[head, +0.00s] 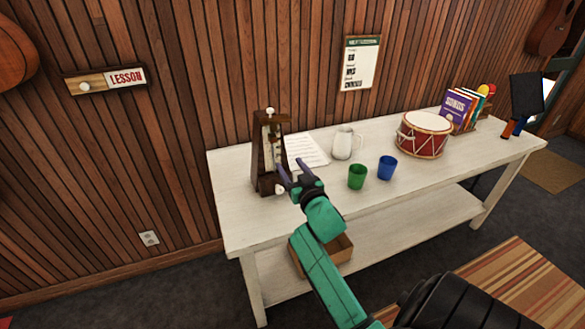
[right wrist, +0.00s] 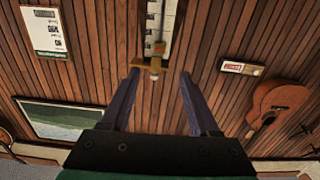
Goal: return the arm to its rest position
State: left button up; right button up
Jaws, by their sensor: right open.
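My right arm reaches in from the bottom of the head view, with its right gripper (head: 294,169) just in front of the wooden metronome (head: 257,160) at the left end of the white table (head: 330,207). The two dark purple fingers are spread and hold nothing. In the right wrist view, the metronome's pale scale and brass-coloured part (right wrist: 152,62) show beyond and between the open right gripper tips (right wrist: 158,74). I cannot tell whether a finger touches it. My left gripper is not in view.
Right of the gripper stand a green cup (head: 357,177), a blue cup (head: 387,168), a white pitcher (head: 343,145) and a red drum (head: 424,135). Paper sheets (head: 306,150) lie behind. A box (head: 340,250) sits on the lower shelf. The wooden wall (head: 200,120) rises behind the table.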

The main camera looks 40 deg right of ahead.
jog(key=s+a+f+n+g+y, duration=0.25)
jog(key=s+a+f+g, duration=0.55)
jog(key=f, duration=0.4)
jog(key=s+a+f+n+g+y, duration=0.1)
jog(key=s+a+f+g+y, duration=0.2)
jog(key=s, duration=0.4)
jog(key=s+a+f+n+g, duration=0.25)
jog(key=s+a, duration=0.25)
jog(key=s, duration=0.3)
notch_tip(320, 180, down, 24)
jog(key=s+g, duration=0.2)
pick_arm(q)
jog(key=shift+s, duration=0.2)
pick_arm(e)
jog(key=s+d+f, duration=0.2)
jog(key=s+f, duration=1.1)
jog(key=s, duration=0.3)
jog(key=shift+s+d+f+g, duration=0.35)
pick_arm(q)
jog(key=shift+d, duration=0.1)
